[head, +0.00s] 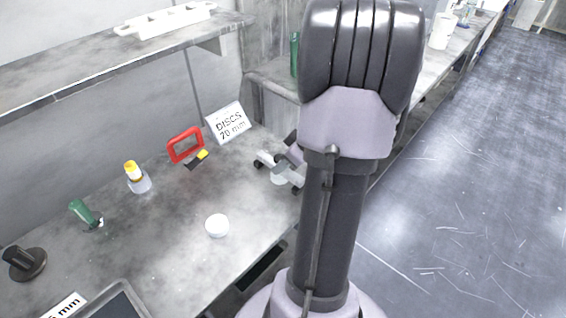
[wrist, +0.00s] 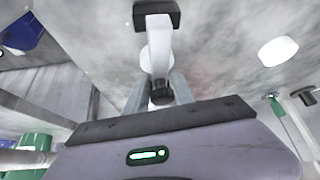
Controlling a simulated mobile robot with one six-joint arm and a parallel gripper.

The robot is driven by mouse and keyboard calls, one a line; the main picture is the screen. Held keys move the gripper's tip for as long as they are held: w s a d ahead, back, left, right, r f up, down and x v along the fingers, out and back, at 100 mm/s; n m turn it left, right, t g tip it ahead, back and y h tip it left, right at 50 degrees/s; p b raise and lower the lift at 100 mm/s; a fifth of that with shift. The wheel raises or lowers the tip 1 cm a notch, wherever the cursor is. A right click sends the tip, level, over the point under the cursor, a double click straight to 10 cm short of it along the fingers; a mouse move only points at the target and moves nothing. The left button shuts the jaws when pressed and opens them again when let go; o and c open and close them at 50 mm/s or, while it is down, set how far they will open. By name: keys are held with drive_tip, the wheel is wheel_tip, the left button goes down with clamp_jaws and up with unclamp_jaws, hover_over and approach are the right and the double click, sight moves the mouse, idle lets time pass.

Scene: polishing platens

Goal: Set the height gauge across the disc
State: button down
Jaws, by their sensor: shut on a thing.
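The height gauge (head: 277,168) is a pale bar with black feet at its ends. My gripper (head: 292,158) is shut on it at the bench's right side, partly hidden by my arm in the head view. In the wrist view the gauge (wrist: 158,45) stands out between the fingers of my gripper (wrist: 157,95), one black foot far and one near. A pale round edge shows beneath the gauge, perhaps a disc (head: 279,181); whether the gauge touches it I cannot tell. Another white disc (head: 217,226) lies apart on the open bench, also in the wrist view (wrist: 278,51).
A "DISCS 70 mm" sign (head: 229,122), a red frame (head: 186,145), a yellow-capped bottle (head: 137,178), a green-handled tool (head: 85,213) and a black piece (head: 24,263) stand along the bench. A dark tray (head: 113,301) lies at the front left. A shelf (head: 110,63) runs above.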

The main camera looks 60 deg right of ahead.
drive_tip(key=shift+f+b, duration=0.35)
idle(0.5)
drive_tip(key=c, duration=1)
unclamp_jaws()
